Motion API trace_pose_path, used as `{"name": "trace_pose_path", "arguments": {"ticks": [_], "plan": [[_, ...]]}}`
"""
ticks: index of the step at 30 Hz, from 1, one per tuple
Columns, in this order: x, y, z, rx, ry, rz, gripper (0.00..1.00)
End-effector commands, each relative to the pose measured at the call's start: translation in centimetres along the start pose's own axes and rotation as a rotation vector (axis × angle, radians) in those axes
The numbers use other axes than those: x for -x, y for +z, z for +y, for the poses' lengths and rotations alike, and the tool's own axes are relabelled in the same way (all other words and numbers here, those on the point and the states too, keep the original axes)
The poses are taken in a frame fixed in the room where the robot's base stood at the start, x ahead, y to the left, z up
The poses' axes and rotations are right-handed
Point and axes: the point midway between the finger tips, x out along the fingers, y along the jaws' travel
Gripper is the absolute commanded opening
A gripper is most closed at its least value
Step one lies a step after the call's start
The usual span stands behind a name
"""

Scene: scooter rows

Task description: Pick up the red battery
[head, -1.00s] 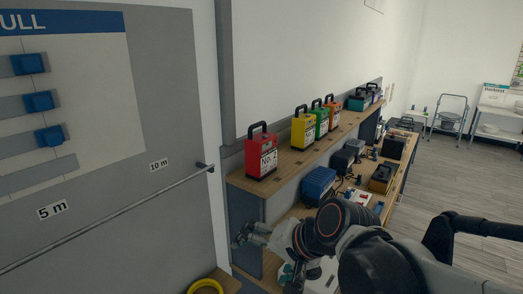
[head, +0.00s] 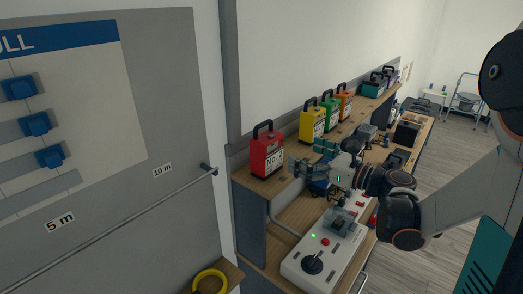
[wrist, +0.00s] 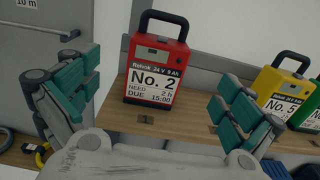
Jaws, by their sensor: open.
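The red battery (head: 267,152) stands upright on the upper wooden shelf, at its near left end, with a black handle on top. In the wrist view the red battery (wrist: 156,66) shows its white label reading "No. 2", between and beyond my fingers. My gripper (head: 308,160) is open and empty, just right of the red battery in the head view, and apart from it. In the wrist view my gripper (wrist: 152,107) has its two teal-padded fingers spread wide, left and right of the battery.
A yellow battery (head: 312,122), a green battery (head: 331,114) and an orange battery (head: 345,103) stand farther along the shelf (head: 243,180). Below is a grey control box (head: 325,255) with a joystick. A grey wall panel with a rail (head: 110,223) is at left.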

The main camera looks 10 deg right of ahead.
Motion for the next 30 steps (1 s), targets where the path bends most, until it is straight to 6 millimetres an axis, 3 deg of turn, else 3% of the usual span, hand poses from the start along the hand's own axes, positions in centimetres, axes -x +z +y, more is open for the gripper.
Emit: {"name": "trace_pose_path", "arguments": {"ticks": [12,20,30], "plan": [[-7.1,-0.1,0.1,0.000,0.004,0.000,1.00],[-8.5,-0.1,0.1,0.001,0.002,0.000,1.00],[-12.9,-0.2,-0.1,0.001,0.004,0.000,1.00]]}}
